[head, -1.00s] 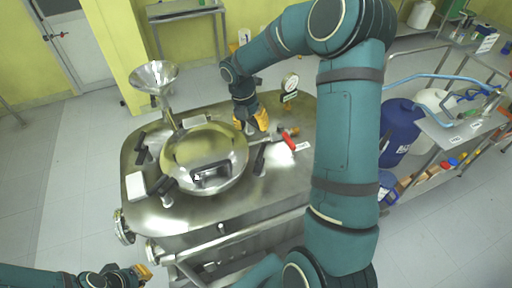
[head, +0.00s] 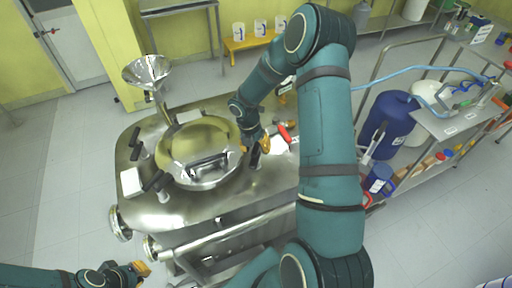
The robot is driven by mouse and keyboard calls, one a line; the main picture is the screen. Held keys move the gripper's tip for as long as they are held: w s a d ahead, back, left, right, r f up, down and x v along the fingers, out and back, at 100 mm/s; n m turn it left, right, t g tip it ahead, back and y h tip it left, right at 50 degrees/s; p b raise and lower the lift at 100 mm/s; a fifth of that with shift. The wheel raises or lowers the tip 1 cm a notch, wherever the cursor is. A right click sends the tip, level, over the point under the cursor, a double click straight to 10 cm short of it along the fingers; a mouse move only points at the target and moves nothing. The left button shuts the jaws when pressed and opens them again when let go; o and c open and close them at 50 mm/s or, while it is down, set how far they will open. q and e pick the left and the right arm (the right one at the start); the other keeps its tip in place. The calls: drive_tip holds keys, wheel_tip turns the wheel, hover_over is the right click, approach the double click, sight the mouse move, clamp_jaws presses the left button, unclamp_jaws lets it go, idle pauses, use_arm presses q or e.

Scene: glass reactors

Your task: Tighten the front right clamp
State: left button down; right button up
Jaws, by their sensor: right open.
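The reactor's round steel lid (head: 185,145) has black-handled clamps around its rim. The front right clamp (head: 255,158) is a dark handle standing at the lid's right edge. My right gripper (head: 256,148) points down over this clamp with its orange fingers apart, one on each side of the handle's upper part as seen here. I cannot tell whether the fingers touch it. The front left clamp (head: 156,182) and the back left clamp (head: 135,145) are in plain view. My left gripper (head: 141,269) is low at the left, away from the reactor; its finger gap is unclear.
A red-handled valve (head: 284,134) is just right of my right gripper. A steel funnel (head: 147,72) stands at the back left of the reactor. A white block (head: 131,182) lies on its left edge. A blue drum (head: 386,122) and a cart stand at the right.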

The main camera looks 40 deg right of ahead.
drive_tip(key=shift+o, duration=0.3)
clamp_jaws()
drive_tip(key=shift+m, duration=0.3)
drive_tip(key=m, duration=0.3)
drive_tip(key=shift+y, duration=0.3)
drive_tip(key=m, duration=0.5)
drive_tip(key=shift+w+y+b, duration=0.15)
drive_tip(key=shift+y+b, duration=0.15)
drive_tip(key=shift+y, duration=0.1)
drive_tip(key=m+b, duration=0.1)
drive_tip(key=m, duration=0.3)
drive_tip(key=shift+y, duration=0.4)
drive_tip(key=m+b, duration=0.1)
drive_tip(key=m, duration=0.4)
drive_tip(key=shift+w+y, duration=0.1)
drive_tip(key=shift+y, duration=0.3)
drive_tip(key=shift+d+m+t, duration=0.1)
drive_tip(key=shift+m+t, duration=0.2)
